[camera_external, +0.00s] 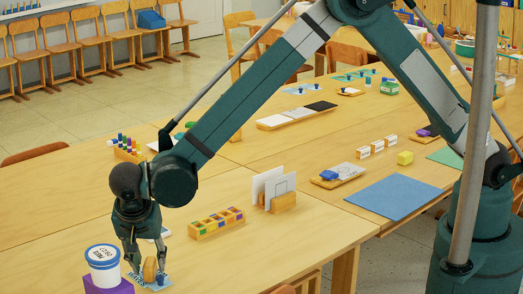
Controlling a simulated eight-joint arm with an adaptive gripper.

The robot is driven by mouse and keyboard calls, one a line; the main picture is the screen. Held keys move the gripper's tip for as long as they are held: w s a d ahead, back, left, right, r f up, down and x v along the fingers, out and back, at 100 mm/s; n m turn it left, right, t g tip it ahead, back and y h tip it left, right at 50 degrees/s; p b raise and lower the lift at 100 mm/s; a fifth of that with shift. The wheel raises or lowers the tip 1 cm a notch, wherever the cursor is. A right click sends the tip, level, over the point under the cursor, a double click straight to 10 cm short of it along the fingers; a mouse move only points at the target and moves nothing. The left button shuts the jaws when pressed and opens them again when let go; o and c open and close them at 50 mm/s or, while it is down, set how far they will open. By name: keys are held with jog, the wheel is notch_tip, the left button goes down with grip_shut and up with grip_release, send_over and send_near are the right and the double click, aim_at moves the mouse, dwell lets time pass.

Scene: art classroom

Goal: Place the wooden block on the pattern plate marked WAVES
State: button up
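My gripper (148,264) points down at the lower left of the table, beside a white tub. A small tan wooden piece (149,270), which looks like the wooden block, stands between its two fingers. I cannot tell whether the fingers touch it. Under the piece lies a small blue and white plate (160,283) with dark lettering along its edge, too small and turned to read surely. I cannot tell whether the piece rests on the plate or is held just above it.
The white lettered tub (103,265) stands on a purple block (108,287) close left of my gripper. A wooden tray with coloured compartments (216,223) and a card holder (283,202) stand to the right. A blue mat (393,197) lies farther right. Bare table lies between.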

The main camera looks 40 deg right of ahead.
jog(key=p+v, duration=0.1)
jog(key=v, duration=1)
jog(key=shift+p, duration=0.35)
dwell(0.5)
jog(key=w+d+r+n, duration=0.1)
jog(key=w+d+r, duration=0.25)
jog(key=d, duration=0.25)
jog(key=w+d+r+y, duration=0.1)
jog(key=w+d+r, duration=0.1)
jog(key=d+r, duration=0.3)
jog(key=w+d+r+n, duration=0.1)
jog(key=w+d+r, duration=0.15)
jog(key=d, duration=0.45)
jog(key=d+r+n+y, duration=0.1)
jog(key=d+r, duration=0.4)
jog(key=d, duration=0.5)
jog(key=d+r+n+y, duration=0.1)
jog(key=d+r, duration=0.3)
jog(key=d, duration=0.7)
jog(key=s+d+r+n+t, duration=0.15)
jog(key=s+d, duration=0.25)
jog(key=d, duration=0.5)
jog(key=s+d+r+n, duration=0.1)
jog(key=s+d+r, duration=0.15)
jog(key=d, duration=0.65)
jog(key=s+d+f+n+t, duration=0.2)
jog(key=s+d+f, duration=0.2)
jog(key=s+d, duration=0.8)
jog(key=d, duration=0.2)
jog(key=shift+s+d, duration=0.35)
